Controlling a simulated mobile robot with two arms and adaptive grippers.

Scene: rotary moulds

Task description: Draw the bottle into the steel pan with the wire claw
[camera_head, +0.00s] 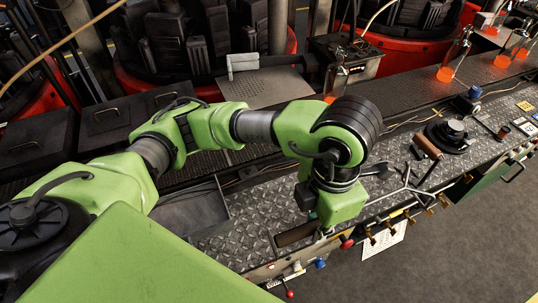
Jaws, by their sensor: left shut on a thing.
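My left gripper (338,207) hangs over the front of the tread-plate bench, seen from above and behind. It is shut on the wire claw (405,189), whose brown handle shows left of the gripper and whose grey wire prongs spread to the right. The fingertips are hidden. Several clear bottles with orange liquid stand toward the back; the nearest bottle (337,82) is partly hidden by my arm, and another bottle (452,60) stands at right. A shallow grey pan (192,214) lies left of the gripper, partly covered by my arm. My right gripper is out of view.
A black round fixture (450,134) with a wooden handle sits right of the claw. Taps and knobs (347,242) line the bench front. Red machines with black moulds (185,35) stand behind. Dark lidded boxes (125,115) stand at left.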

